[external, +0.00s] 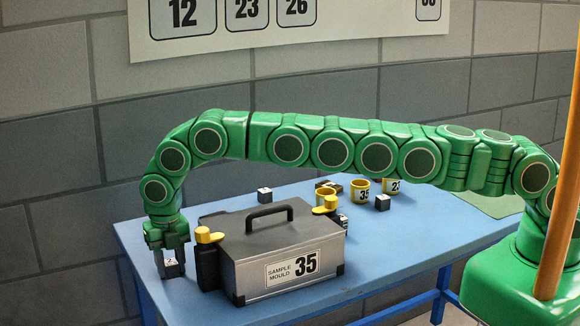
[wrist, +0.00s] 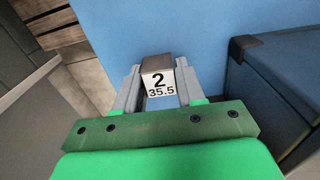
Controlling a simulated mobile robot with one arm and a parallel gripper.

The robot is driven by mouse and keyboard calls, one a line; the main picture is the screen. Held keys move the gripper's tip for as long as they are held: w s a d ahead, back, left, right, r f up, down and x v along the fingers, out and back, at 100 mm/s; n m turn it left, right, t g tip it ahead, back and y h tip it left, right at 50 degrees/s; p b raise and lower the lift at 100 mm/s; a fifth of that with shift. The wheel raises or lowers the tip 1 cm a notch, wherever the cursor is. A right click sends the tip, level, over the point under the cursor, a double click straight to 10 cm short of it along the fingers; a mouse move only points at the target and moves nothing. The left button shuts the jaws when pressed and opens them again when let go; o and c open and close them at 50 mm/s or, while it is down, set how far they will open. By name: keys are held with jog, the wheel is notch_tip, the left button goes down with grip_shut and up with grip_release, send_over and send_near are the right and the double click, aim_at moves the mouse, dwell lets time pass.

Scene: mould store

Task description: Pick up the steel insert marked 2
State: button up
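The steel insert marked 2 (wrist: 158,82) is a small grey block with a white label reading 2 and 35.5. My gripper (wrist: 159,88) points down with a finger on each side of it. In the wrist view the fingers lie close against both sides of the block, and I see no clear gap. In the external view my gripper (external: 171,267) is low at the left end of the blue table, with the insert (external: 171,263) between its fingers. I cannot tell whether the insert's underside touches the table.
A grey mould case marked 35 (external: 255,273), with a black handle and yellow clamps, stands close to the right of my gripper. Behind it are yellow cups (external: 360,191) and small dark blocks (external: 383,202). The blue table (external: 425,232) is clear at right.

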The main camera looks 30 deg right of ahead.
aim_at(163, 269)
grip_shut()
jog(key=shift+r, duration=0.1)
jog(key=shift+r, duration=4.95)
